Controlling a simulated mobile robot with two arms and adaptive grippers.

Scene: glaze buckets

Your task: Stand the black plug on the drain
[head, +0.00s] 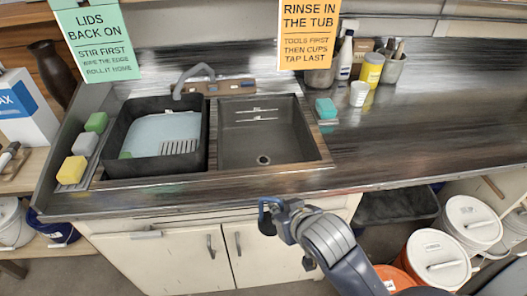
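The drain (263,160) is a small round fitting in the floor of the right-hand sink basin (290,125), near its front. I cannot make out a black plug anywhere in this view. My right gripper (266,214) is in front of the sink cabinet, past the counter's front edge and nearer to me than the basin. It is dark and small here, and I cannot tell whether its fingers are open or hold anything. My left gripper is not in view.
A black tub (205,130) with pale liquid fills the left basin. Sponges (72,170) line the left ledge. The counter (430,130) right of the sink is clear.

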